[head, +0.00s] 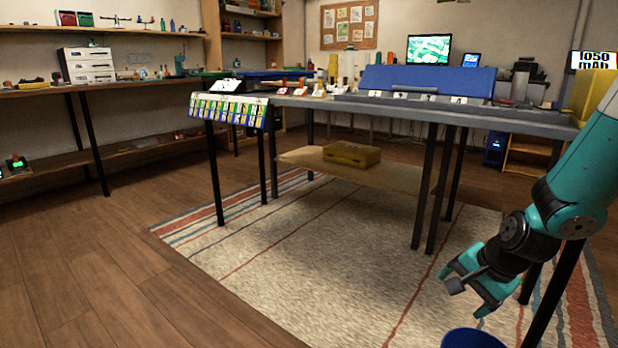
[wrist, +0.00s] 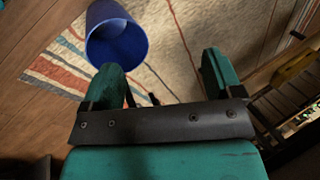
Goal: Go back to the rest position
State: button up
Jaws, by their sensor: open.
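My gripper (head: 464,287) hangs at the lower right of the head view, in front of the workbench and pointing down to the left. Its teal fingers are apart with nothing between them. My teal and black arm comes in from the right edge of the head view.
A blue bin (wrist: 117,42) stands on the floor below my gripper; its rim shows in the head view (head: 472,340). The grey workbench (head: 520,119) stands behind, with a yellow box (head: 351,154) on its lower shelf. The striped rug (head: 310,255) is mostly clear.

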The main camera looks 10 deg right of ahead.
jog(key=s+a+r+n+g+y+p, duration=0.1)
jog(key=s+a+r+n, duration=0.2)
jog(key=a+r+n, duration=0.4)
jog(key=s+a+r+n+g+y, duration=0.1)
jog(key=s+a+r+n+y, duration=0.2)
jog(key=a, duration=0.7)
jog(key=s+a+r+n+g+h+p, duration=0.1)
jog(key=s+a+r+n, duration=0.3)
jog(key=s+r+n, duration=0.15)
jog(key=s+a+r+n+g+p, duration=0.1)
jog(key=s+a+r+n+g, duration=0.1)
jog(key=s+a+r+n, duration=0.4)
notch_tip(320, 180, up, 34)
jog(key=d+m+p, duration=0.1)
jog(key=d+p, duration=0.1)
jog(key=p, duration=3.5)
jog(key=shift+s+r, duration=0.2)
jog(key=shift+s, duration=0.05)
